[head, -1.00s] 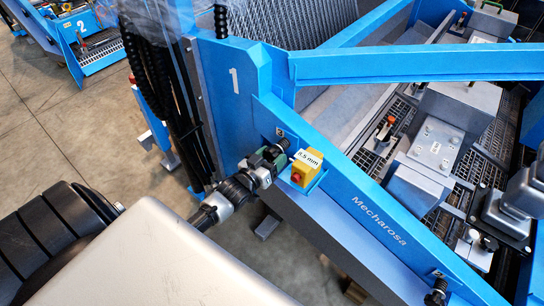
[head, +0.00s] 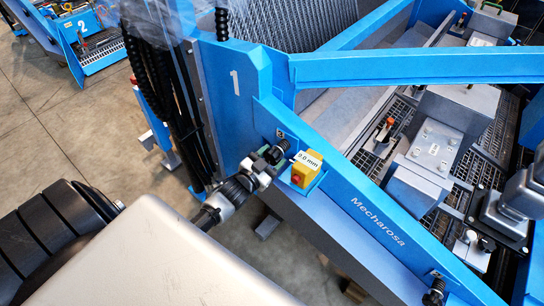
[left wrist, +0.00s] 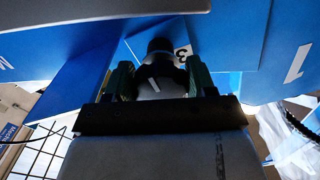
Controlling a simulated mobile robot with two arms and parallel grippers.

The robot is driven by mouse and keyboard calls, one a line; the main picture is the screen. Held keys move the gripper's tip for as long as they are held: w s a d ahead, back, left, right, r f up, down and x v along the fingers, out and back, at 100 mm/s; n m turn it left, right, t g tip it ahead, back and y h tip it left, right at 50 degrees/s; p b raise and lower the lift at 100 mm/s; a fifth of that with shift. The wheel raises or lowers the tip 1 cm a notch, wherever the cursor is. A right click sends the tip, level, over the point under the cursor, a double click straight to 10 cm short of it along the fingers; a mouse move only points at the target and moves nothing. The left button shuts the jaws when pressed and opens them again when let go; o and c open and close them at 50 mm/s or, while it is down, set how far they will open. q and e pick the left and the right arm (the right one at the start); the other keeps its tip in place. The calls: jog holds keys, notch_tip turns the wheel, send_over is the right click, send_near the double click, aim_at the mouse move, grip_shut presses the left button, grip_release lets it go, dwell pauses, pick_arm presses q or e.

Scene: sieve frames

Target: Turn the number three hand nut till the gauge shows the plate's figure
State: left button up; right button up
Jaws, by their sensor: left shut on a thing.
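The number three hand nut (left wrist: 160,86) is dark and round with a white mark on its face. It sits on the blue frame beside a label reading 3 (left wrist: 182,54). My left gripper (head: 273,155) is shut on this nut, and its green-sided fingers stand on either side of it in the left wrist view (left wrist: 158,82). The yellow gauge (head: 299,177) with a red button is mounted just right of the nut. Its white display (head: 309,161) seems to read 0.0 or 6.0 mm; the first digit is unclear. I cannot make out the plate with the figure. My right gripper is not in view.
The blue frame marked Mecharosa (head: 378,221) slopes down to the right, with another dark hand nut (head: 436,288) low on it. The blue post marked 1 (head: 236,82) and black hoses stand behind my left gripper. The concrete floor (head: 60,120) at left is open.

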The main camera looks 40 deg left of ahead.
pick_arm(q)
jog(key=shift+m, duration=1.7)
jog(key=shift+a, duration=0.1)
jog(key=o, duration=0.9)
jog(key=s, duration=1)
jog(key=shift+s+a, duration=0.4)
